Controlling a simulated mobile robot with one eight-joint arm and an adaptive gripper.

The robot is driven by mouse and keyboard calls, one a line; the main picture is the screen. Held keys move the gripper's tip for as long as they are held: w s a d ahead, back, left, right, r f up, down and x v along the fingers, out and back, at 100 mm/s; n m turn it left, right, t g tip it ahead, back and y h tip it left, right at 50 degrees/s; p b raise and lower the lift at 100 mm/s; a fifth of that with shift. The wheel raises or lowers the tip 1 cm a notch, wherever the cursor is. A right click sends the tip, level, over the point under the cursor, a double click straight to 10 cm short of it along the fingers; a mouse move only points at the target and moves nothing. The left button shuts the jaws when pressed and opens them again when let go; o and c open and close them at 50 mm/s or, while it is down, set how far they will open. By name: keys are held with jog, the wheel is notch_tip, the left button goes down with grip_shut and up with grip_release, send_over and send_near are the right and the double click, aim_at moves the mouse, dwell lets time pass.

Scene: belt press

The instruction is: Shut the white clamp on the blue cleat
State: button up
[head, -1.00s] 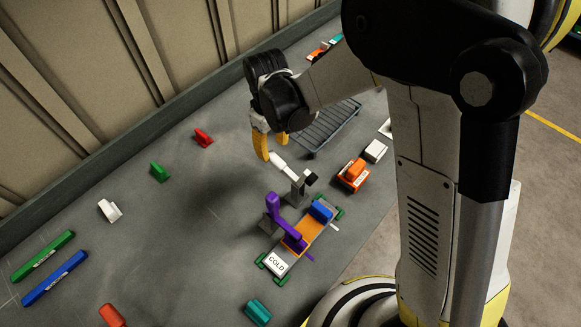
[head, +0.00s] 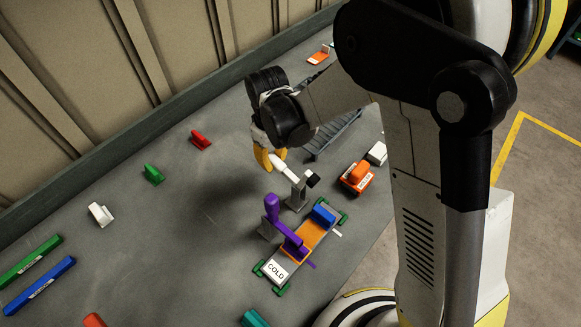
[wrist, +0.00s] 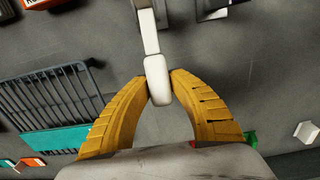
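The white clamp (head: 288,172) stands on a grey post at the back of the small orange-plated fixture (head: 308,236). Its white handle tilts up toward the left; a black tip (head: 313,180) sticks out to the right, apart from and above the blue cleat (head: 322,216). The blue cleat is a block on the fixture's far end. My gripper (head: 270,158) has yellow fingers at the handle's free end. In the wrist view the rounded handle end (wrist: 159,82) sits between the fingertips (wrist: 160,76), which appear to touch it on both sides.
A white COLD block (head: 276,271) is at the fixture's near end. An orange block (head: 357,176) and a dark rack (head: 335,136) stand behind.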

aim_at(306, 172)
jog(key=shift+c, duration=0.5)
jog(key=shift+s+d+r+p, duration=0.25)
jog(key=shift+d+r+p, duration=0.1)
jog(key=shift+r, duration=0.3)
jog(key=shift+s+d+r+p, duration=0.25)
jog(key=shift+r+p, duration=0.05)
jog(key=shift+r, duration=0.3)
jog(key=shift+s+d+r+p, duration=0.55)
jog(key=shift+s+d+r, duration=0.4)
jog(key=shift+d+r, duration=0.15)
jog(key=shift+s+d+r, duration=0.3)
jog(key=shift+s+d, duration=0.3)
jog(key=shift+d, duration=0.05)
jog(key=shift+s+d+r, duration=0.3)
jog(key=shift+s+d, duration=0.25)
jog(key=shift+d, duration=0.05)
jog(key=shift+s+d, duration=0.7)
jog(key=shift+d, duration=0.1)
jog(key=shift+s+d, duration=0.45)
jog(key=shift+f, duration=0.1)
